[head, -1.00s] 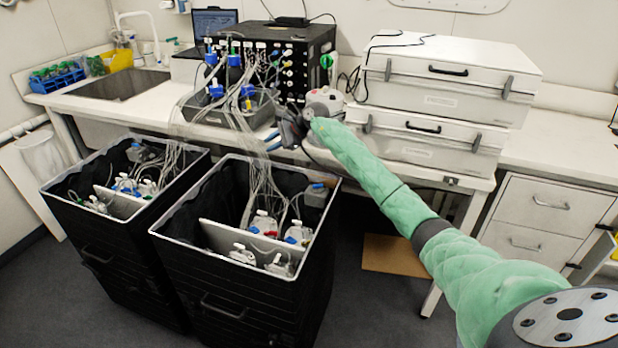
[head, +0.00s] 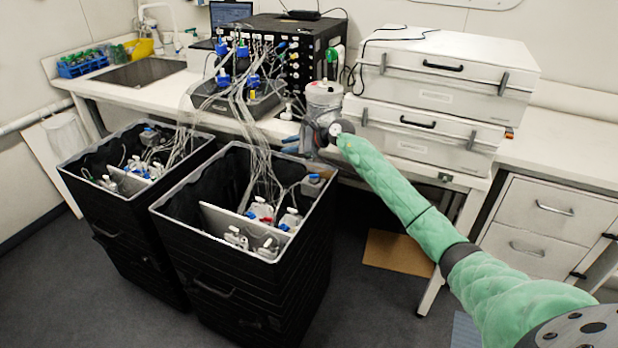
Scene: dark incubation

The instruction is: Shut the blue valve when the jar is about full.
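My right arm, in a green sleeve, reaches from the lower right to the bench. Its gripper (head: 287,145) is at the bench's front edge; its two blue fingers look apart, with nothing visible between them. A greyish jar-like container (head: 323,95) shows just behind the wrist; its lower part is hidden and its fill level cannot be read. Several blue-capped bottles, one of them here (head: 223,77), stand in a dark tray left of the gripper. Small coloured fittings sit on a black panel (head: 290,60). I cannot tell which part is the blue valve. My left gripper is not in view.
Two black bins (head: 170,215) (head: 95,200) with bottles and tubes stand on the floor before the bench. Thin tubes (head: 262,160) run from them up to the panel. White cases (head: 445,85) are stacked on the right. The bench further right (head: 570,150) is clear.

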